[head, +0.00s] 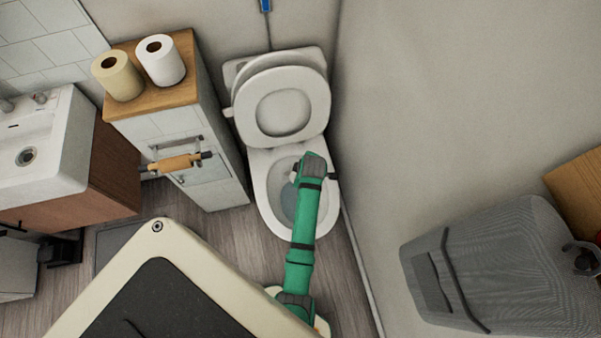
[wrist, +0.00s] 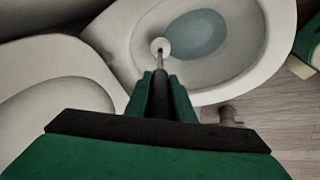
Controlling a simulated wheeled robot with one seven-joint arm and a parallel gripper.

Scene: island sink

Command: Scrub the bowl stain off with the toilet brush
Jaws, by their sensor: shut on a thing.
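The toilet bowl (head: 262,192) is open, with its seat and lid (head: 284,105) raised. It also shows in the wrist view (wrist: 250,60), with blue-grey water (wrist: 205,35) at its bottom. My gripper (wrist: 160,98) is shut on the dark handle of the toilet brush. The brush's thin metal rod runs to a round pale head (wrist: 161,46), which shows over the inner bowl beside the water; I cannot tell whether it touches the surface. In the head view my green arm covers most of the gripper and brush. I cannot make out a distinct stain.
A narrow cabinet (head: 222,170) with two paper rolls (head: 160,60) on top stands left of the toilet. A toilet roll holder (head: 176,164) juts from its front. A sink (head: 45,140) is far left.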

